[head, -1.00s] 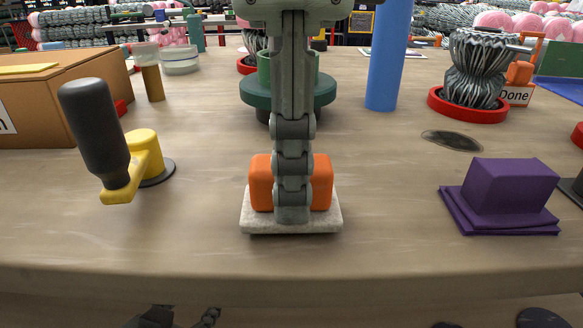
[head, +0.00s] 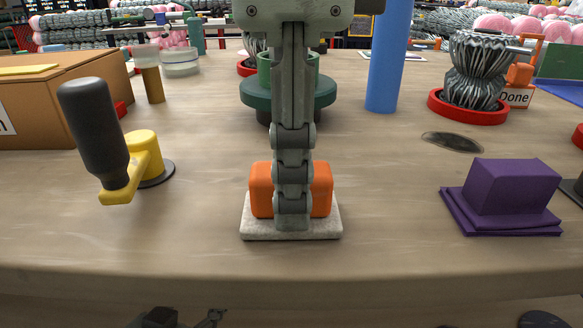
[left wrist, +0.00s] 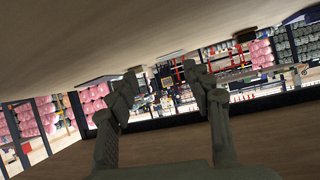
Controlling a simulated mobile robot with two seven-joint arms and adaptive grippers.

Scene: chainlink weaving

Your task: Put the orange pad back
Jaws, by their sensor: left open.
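The orange pad (head: 321,190) is a rounded orange block on a pale flat slab (head: 262,231), near the table's front edge in the head view. My right gripper (head: 292,215) comes straight down over its middle, one finger in front of the orange block. The other finger is hidden behind. The gripper is shut on the block. Whether the slab touches the table is hard to tell. My left gripper (left wrist: 160,76) shows in the left wrist view, open and empty, its fingers apart, away from the pad.
A yellow tool with a black handle (head: 95,130) stands to the left, a purple block (head: 510,188) to the right. Behind are a green round stand (head: 322,95), a blue cylinder (head: 388,60) and a red-based wire bundle (head: 475,75). Bare table lies on both sides of the pad.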

